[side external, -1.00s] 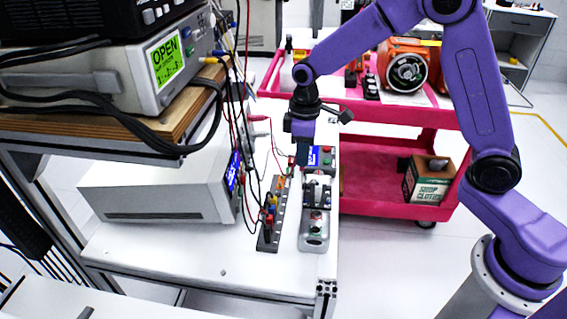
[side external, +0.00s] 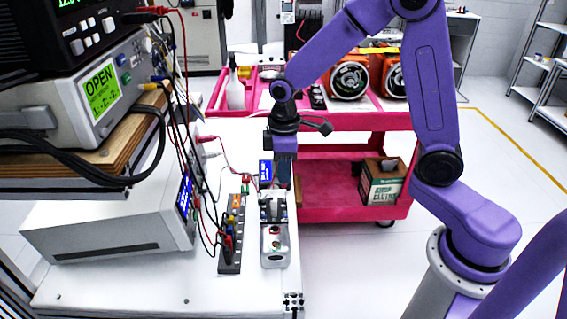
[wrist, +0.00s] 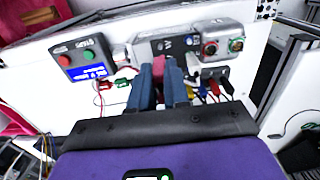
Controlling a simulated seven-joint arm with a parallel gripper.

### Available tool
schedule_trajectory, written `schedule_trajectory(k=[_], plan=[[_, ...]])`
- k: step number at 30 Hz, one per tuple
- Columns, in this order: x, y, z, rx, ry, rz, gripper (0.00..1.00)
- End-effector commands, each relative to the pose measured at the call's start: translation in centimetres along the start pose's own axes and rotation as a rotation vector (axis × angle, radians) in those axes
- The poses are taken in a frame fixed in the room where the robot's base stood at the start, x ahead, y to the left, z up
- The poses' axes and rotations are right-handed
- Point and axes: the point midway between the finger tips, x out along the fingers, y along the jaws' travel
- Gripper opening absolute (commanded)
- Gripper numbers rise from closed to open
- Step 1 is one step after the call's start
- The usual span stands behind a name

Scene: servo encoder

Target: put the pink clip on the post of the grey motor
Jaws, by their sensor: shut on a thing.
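My gripper (wrist: 159,76) points down with its two blue fingers closed on the pink clip (wrist: 158,66), which shows as a small pink-red patch between the fingertips. In the side external view my gripper (side external: 284,174) hangs over the far end of the grey metal unit that appears to be the grey motor (side external: 275,245). In the wrist view the motor (wrist: 192,28) lies just beyond the fingertips. The fingers hide most of the clip, and I cannot make out the post or whether the clip touches it.
A control box with a blue display (wrist: 88,58) stands beside the motor. A dark strip (side external: 230,258) with several coloured clips and leads lies alongside. Instruments (side external: 100,225) and hanging cables crowd the left. A pink cart (side external: 340,195) stands behind.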

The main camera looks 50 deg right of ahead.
Motion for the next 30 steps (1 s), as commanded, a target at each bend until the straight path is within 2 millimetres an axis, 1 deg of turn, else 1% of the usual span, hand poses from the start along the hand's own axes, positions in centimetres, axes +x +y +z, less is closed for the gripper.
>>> schedule_trajectory(k=[18, 24, 30], plan=[[3.7, 0.0, 0.0, 0.0, -0.002, -0.001, 0.0], [4.4, 0.0, 0.0, 0.0, -0.002, -0.001, 0.0], [4.7, 0.0, 0.0, 0.0, -0.001, 0.0, 0.0]])
